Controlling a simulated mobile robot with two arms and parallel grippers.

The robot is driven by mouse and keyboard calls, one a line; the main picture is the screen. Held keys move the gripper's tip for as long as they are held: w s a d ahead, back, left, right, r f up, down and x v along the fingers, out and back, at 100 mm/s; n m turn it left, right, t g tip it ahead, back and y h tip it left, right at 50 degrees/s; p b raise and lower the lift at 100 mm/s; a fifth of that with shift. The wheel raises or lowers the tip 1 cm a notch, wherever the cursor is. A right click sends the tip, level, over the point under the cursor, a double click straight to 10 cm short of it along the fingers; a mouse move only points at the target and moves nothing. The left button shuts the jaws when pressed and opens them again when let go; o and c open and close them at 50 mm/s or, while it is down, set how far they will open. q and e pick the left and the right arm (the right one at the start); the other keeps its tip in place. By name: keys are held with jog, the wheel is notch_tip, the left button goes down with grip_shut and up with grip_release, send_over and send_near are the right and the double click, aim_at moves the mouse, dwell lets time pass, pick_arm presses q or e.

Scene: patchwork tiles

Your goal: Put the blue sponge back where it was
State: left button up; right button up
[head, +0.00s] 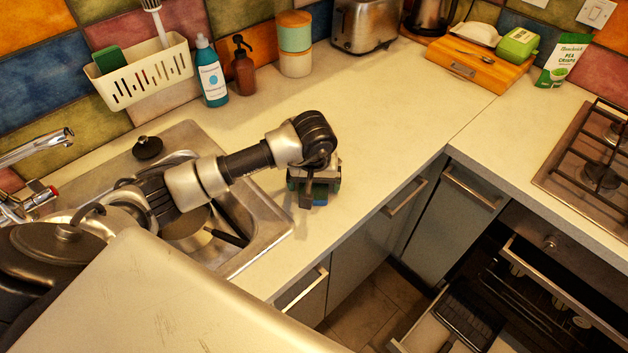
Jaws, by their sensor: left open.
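The blue sponge (322,196) sits on the cream worktop (370,140), just right of the sink and near the front edge. It shows blue with a dark green part, and my left gripper hides much of it. My left gripper (312,194) points down at the sponge with its jaws open. I cannot tell whether the fingers touch it. A white slotted caddy (150,82) is fixed on the tiled wall above the sink. It holds a green sponge (110,59) and a white brush (156,18). My right gripper is not in view.
The sink (262,228) with a pan lies under my left arm. A blue soap bottle (211,75), a brown pump bottle (243,72) and stacked canisters (295,45) stand along the wall. A toaster (362,25) stands farther right. The middle worktop is clear. Drawers below right are open.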

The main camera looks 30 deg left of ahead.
aim_at(314, 186)
pick_arm(q)
jog(key=shift+r+b, duration=0.35)
jog(key=shift+r, duration=0.15)
notch_tip(314, 186, up, 11)
jog(key=s+b, duration=0.1)
jog(key=b, duration=0.1)
jog(key=shift+s+d+b, duration=0.2)
jog(key=shift+d+b, duration=0.1)
